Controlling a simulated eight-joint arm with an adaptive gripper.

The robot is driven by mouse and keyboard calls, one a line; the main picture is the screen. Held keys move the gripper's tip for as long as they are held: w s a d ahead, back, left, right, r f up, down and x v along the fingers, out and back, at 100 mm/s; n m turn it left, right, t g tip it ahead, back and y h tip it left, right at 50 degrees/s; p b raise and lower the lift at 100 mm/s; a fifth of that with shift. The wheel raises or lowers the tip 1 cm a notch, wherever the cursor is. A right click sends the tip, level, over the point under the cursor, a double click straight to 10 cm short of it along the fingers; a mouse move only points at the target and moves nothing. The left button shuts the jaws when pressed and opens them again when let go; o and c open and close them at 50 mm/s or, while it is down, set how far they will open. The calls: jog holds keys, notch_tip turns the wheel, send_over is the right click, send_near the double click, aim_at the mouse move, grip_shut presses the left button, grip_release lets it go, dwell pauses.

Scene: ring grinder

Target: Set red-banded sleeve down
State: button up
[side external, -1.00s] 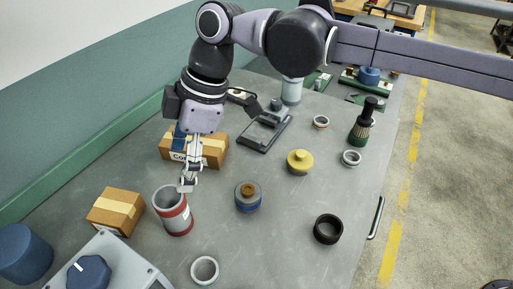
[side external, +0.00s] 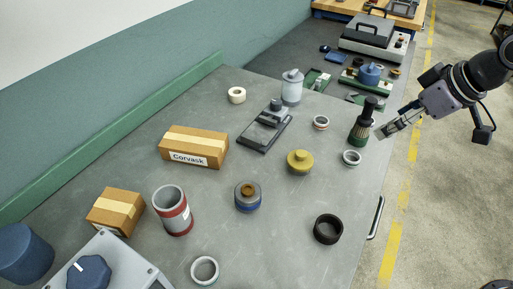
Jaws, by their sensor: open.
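The red-banded sleeve (side external: 173,211) is a grey open cylinder with red bands and a white label. It stands upright on the grey bench (side external: 285,225) at the lower left, with nothing holding it. My gripper (side external: 379,134) is open and empty at the right, far from the sleeve. It is near the dark-handled green brush (side external: 362,121) at the bench's right edge; whether the two touch is unclear.
Cardboard boxes (side external: 194,147) (side external: 116,211) stand left and behind the sleeve.

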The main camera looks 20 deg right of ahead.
jog(key=s+d+f+m+t+h, duration=0.1)
jog(key=s+d+f+m, duration=0.4)
jog(key=d, duration=0.5)
jog(key=shift+s+d+f+t+h, duration=0.15)
jog(key=shift+s+f+t+h, duration=0.15)
jog(key=shift+s+f+h, duration=0.65)
jog(key=shift+s+r+y, duration=0.15)
jog(key=shift+y, duration=0.2)
